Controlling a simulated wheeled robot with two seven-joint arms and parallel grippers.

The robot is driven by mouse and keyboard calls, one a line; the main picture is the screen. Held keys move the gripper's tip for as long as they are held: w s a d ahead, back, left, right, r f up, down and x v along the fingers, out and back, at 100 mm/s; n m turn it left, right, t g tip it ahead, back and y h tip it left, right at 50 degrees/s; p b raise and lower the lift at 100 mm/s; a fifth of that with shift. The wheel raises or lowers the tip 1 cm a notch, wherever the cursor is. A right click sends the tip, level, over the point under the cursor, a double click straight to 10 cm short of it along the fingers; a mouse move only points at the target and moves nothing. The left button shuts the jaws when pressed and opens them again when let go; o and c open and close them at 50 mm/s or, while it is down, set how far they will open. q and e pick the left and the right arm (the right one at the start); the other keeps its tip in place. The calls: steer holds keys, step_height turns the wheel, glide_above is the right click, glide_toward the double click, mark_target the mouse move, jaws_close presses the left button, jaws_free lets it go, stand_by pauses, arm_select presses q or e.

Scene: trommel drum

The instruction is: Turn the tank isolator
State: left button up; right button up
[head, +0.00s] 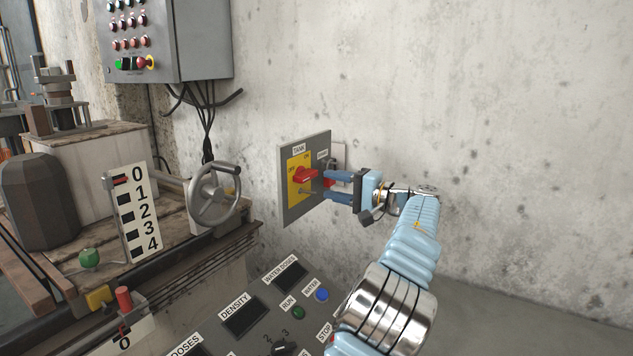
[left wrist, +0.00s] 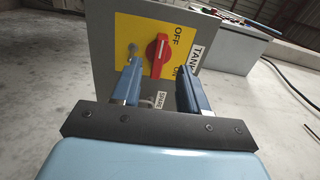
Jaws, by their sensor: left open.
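The tank isolator is a red rotary handle (head: 304,175) on a yellow plate marked OFF and ON, on a grey box (head: 292,208) labelled TANK on the wall. In the left wrist view the red handle (left wrist: 158,56) stands nearly upright in the picture, beside the OFF and ON words; I cannot tell which setting it marks. My left gripper (head: 326,184) is open in front of the box. My right gripper is not in view.
A grey control cabinet (head: 205,40) hangs up left with cables below. A handwheel (head: 214,196) stands left of the isolator box. A slanted panel (head: 262,338) with DENSITY and WATER DOSES displays lies below. The wall to the right is bare.

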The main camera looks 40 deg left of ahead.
arm_select(q)
steer(key=d, duration=0.7)
steer(key=shift+w, duration=0.35)
